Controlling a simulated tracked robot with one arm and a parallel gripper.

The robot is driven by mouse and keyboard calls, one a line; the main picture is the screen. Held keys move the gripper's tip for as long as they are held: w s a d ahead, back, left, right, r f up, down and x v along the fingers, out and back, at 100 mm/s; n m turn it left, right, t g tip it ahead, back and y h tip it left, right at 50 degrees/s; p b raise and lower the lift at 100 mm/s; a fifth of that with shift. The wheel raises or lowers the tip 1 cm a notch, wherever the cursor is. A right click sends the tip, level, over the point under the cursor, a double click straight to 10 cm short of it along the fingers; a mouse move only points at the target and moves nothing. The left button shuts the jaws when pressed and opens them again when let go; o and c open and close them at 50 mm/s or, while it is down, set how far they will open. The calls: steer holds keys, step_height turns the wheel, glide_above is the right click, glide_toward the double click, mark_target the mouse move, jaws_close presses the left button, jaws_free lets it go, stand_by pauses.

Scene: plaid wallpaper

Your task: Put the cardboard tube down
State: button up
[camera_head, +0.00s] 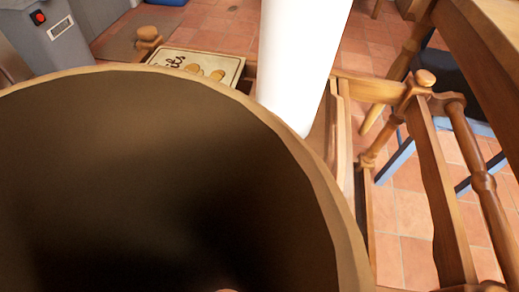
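The cardboard tube (322,178) fills the lower left of the view, very close to the camera. I look into its dark, hollow open end, with its tan rim curving across the picture. My gripper does not show, so its hold on the tube cannot be seen. The tube's far end and what lies under it are hidden.
A smooth white cylinder (303,60) reaches down from the top edge, just beyond the rim. A wooden frame with turned spindles (483,185) stands at right. A printed board (200,65) lies behind the tube. Tiled floor (405,215) shows between.

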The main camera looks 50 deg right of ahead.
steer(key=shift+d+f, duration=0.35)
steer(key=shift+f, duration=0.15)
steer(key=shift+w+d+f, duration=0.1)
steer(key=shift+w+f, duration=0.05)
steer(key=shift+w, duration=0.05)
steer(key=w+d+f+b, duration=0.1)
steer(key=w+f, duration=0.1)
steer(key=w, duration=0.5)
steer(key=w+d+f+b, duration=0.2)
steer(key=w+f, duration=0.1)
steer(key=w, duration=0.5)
steer(key=shift+b, duration=0.3)
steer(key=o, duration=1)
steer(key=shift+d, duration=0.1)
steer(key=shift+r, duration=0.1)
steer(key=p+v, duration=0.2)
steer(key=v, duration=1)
steer(key=shift+p, duration=0.35)
